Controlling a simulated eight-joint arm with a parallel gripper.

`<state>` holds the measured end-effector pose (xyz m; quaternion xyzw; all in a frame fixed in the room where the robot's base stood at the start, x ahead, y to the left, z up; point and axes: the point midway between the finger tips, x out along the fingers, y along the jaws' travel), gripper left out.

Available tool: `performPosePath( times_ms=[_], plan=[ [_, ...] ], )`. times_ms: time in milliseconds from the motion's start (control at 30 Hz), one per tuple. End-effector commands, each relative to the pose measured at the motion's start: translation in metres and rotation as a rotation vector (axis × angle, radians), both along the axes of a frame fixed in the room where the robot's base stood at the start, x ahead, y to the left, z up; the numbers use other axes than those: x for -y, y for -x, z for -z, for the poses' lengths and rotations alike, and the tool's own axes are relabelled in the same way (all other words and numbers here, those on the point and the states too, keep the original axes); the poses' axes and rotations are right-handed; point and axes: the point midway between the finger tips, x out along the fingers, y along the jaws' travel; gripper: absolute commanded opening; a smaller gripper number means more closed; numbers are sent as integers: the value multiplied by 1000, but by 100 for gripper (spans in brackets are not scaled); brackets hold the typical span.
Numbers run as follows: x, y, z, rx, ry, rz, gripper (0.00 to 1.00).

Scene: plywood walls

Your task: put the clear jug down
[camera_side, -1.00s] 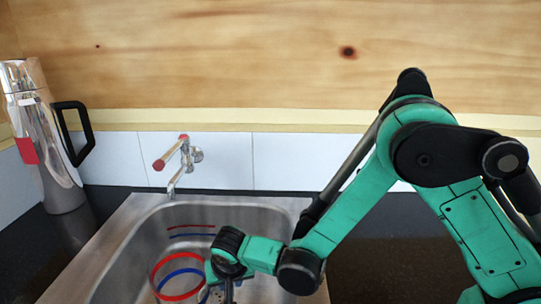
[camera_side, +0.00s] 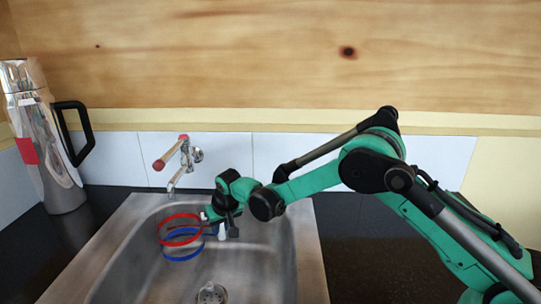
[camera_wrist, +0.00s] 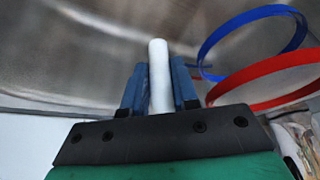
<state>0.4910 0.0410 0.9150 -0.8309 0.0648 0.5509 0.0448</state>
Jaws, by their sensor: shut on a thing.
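The clear jug (camera_side: 181,243) shows mainly as a red band above a blue band, with its transparent walls barely visible. It is inside the steel sink (camera_side: 277,262), towards the back left, and looks roughly upright. My gripper (camera_side: 222,228) is at its right side. In the wrist view the blue fingers of my gripper (camera_wrist: 158,88) are shut on the jug's white handle (camera_wrist: 159,65). The red and blue bands of the jug (camera_wrist: 265,67) curve off to the right there. I cannot tell whether the jug's base touches the sink floor.
A tap (camera_side: 180,160) on the tiled wall stands behind the sink. A shiny flask (camera_side: 48,150) with a black handle stands on the dark counter at left. The sink floor around the drain (camera_side: 211,293) is clear, as is the counter (camera_side: 365,255) to the right.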

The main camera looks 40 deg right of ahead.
Motion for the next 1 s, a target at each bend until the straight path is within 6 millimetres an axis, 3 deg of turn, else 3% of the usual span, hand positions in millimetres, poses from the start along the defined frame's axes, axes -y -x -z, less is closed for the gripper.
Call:
performPosePath(
  times_ms=[100, 600, 867, 900, 1000],
  plan=[
    [3, -17, 5, 0, 0, 1, 0],
    [2, -15, 65, 0, 0, 0, 0],
    [2, -14, 70, 0, 0, 0, 0],
    [2, -14, 70, 0, 0, 0, 27],
    [2, -14, 70, 0, 0, 0, 55]
  ],
)
